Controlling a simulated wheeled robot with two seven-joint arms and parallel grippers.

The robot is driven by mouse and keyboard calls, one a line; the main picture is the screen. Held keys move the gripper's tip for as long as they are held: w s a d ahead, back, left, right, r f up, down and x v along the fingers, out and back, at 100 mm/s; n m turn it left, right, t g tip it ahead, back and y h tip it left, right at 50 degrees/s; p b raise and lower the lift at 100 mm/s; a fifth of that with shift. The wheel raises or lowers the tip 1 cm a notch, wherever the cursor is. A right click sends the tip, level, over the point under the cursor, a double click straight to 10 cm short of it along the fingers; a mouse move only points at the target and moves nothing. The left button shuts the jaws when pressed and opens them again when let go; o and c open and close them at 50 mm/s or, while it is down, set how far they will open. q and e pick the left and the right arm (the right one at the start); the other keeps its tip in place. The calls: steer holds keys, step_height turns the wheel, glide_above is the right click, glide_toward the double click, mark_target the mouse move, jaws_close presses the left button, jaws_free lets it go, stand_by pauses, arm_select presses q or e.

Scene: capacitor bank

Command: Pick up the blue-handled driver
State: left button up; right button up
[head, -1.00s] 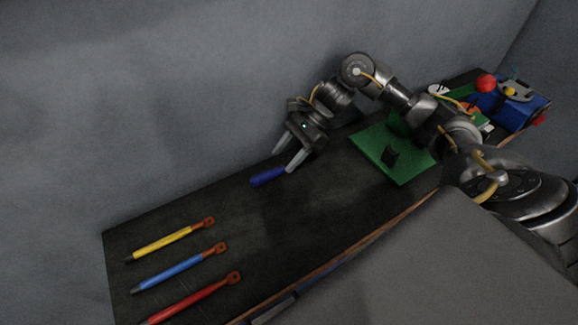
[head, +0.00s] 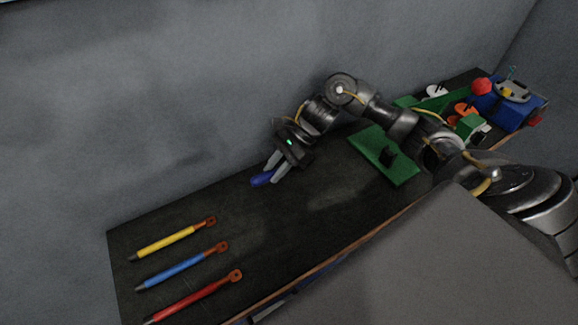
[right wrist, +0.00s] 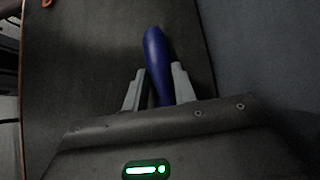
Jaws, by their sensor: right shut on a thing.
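The blue-handled driver (head: 262,179) lies near the back edge of the dark bench in the head view, with only its dark blue handle plain to see. My right gripper (head: 275,176) is at it, one finger on each side, and is shut on the handle. In the right wrist view the blue handle (right wrist: 157,60) runs up between the two grey fingers (right wrist: 158,90) and sticks out past their tips. The driver's other end is hidden by the gripper body. I cannot tell whether the driver touches the bench. My left gripper does not show.
Yellow (head: 165,243), blue (head: 182,270) and red (head: 197,298) rods with orange ends lie at the bench's left. A green plate (head: 378,163) with a black block lies right of my gripper. A blue box (head: 500,112) and other parts crowd the far right. A grey wall stands behind.

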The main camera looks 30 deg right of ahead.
steer(key=shift+c, duration=0.9)
steer(key=shift+w+r+b, duration=0.1)
steer(key=shift+r+b, duration=0.4)
steer(key=shift+b, duration=0.1)
steer(key=shift+a+r+b, duration=0.2)
steer(key=shift+r+b, duration=0.55)
steer(key=shift+r, duration=0.5)
steer(key=s+a+r+b, duration=0.3)
steer(key=s+a+r, duration=0.3)
steer(key=a+r, duration=0.3)
steer(key=shift+s+a+r+b, duration=0.25)
steer(key=shift+a+r+b, duration=0.05)
steer(key=shift+a, duration=1.2)
steer(key=shift+a+f, duration=0.1)
